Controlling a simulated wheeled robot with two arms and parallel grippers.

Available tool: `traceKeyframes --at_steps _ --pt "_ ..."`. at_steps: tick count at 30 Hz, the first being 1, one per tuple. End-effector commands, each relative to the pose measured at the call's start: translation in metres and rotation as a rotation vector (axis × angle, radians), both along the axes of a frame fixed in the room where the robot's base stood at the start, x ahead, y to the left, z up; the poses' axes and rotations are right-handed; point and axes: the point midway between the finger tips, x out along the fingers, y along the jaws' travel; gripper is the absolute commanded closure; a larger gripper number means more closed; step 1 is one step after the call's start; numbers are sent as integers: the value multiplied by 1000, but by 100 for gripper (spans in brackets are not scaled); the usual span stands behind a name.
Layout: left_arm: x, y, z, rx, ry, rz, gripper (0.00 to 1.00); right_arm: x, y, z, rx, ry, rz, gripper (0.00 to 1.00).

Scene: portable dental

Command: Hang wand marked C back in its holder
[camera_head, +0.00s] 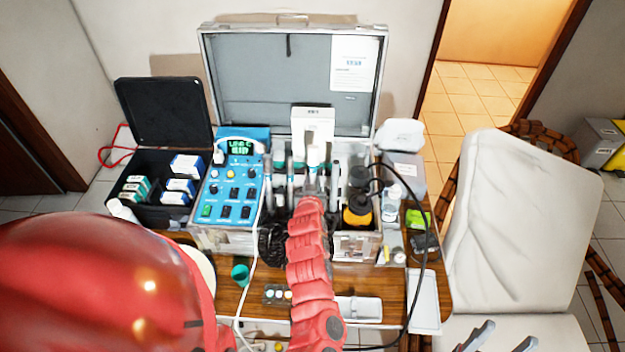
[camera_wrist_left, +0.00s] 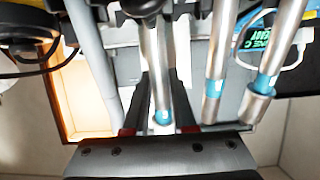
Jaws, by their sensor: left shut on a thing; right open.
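A silver wand (camera_wrist_left: 157,70) with a blue band near its end stands between my left gripper's fingers (camera_wrist_left: 160,128) in the left wrist view. The fingers are shut on it. Its letter is not readable. Other silver wands with blue bands hang beside it, one close by (camera_wrist_left: 216,75) and one further right (camera_wrist_left: 275,65). A dark holder part (camera_wrist_left: 142,7) shows at the top; whether the held wand sits in it I cannot tell. In the head view my left gripper (camera_head: 312,180) is inside the open case (camera_head: 212,242), largely hidden. My right gripper (camera_head: 500,338) is open and empty at bottom right.
A blue control panel (camera_head: 229,190) with a lit display is left of the wands. A white box (camera_head: 313,122) stands behind them. A yellow-and-black bottle (camera_head: 357,211) and a black cable (camera_head: 425,255) are to the right. A white chair (camera_head: 515,215) stands right of the table.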

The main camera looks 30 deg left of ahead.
Motion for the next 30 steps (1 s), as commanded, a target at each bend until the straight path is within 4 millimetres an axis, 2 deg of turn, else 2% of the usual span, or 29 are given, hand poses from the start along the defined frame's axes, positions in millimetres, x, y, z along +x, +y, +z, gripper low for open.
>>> traceKeyframes --at_steps 11,30 --pt "-1 0 -2 -1 0 0 100 0 0 -1 0 0 0 40" --pt "-9 -4 -28 -1 0 0 100 0 0 -17 0 0 0 40"
